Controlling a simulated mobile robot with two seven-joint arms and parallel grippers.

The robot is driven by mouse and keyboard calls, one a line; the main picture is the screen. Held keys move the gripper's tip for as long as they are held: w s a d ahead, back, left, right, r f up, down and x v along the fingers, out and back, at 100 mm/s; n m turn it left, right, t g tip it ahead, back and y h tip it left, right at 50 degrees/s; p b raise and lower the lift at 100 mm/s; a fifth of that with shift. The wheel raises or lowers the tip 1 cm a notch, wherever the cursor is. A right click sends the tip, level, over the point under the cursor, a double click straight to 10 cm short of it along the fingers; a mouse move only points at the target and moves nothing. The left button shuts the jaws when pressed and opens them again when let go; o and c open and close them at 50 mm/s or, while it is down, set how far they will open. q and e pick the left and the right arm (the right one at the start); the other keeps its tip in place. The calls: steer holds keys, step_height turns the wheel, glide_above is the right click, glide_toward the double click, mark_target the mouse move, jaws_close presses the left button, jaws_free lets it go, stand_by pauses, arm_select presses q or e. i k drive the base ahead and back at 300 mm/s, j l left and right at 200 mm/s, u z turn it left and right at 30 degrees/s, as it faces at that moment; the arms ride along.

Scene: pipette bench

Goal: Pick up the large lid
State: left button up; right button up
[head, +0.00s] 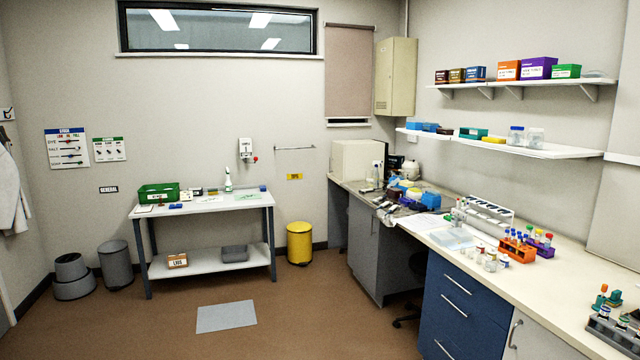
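I cannot tell for certain which item is the large lid. A pale, flat, translucent piece (452,238) lies on the long bench, left of the orange rack; it is too small in view to tell whether it is a lid or a tray. Neither of my grippers is in view.
The long bench (590,285) on the right carries an orange tube rack (517,250), a white stand (488,212) and small bottles. A side table (205,205) with a green crate (158,193) stands at the back wall, near a yellow bin (299,243). The central floor is mostly clear.

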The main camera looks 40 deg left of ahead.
mark_target(442, 238)
steer(key=u, duration=0.35)
steer(key=i+j+u, duration=0.3)
steer(key=i, duration=0.3)
steer(key=i+j+u, duration=0.25)
steer(key=i, duration=0.4)
steer(key=i+u, duration=0.3)
steer(key=i, duration=0.3)
steer(key=i+u, duration=0.15)
steer(key=i, duration=0.65)
steer(key=i+l+u, duration=0.1)
steer(key=i, duration=0.7)
steer(key=i+z, duration=0.2)
steer(key=i, duration=0.3)
steer(key=i+j+z, duration=0.2)
steer(key=i, duration=0.3)
steer(key=i+z, duration=0.2)
steer(key=i, duration=0.3)
steer(key=i+z, duration=0.5)
steer(key=i, duration=0.6)
steer(key=z, duration=2.15)
steer(key=k+j, duration=0.05)
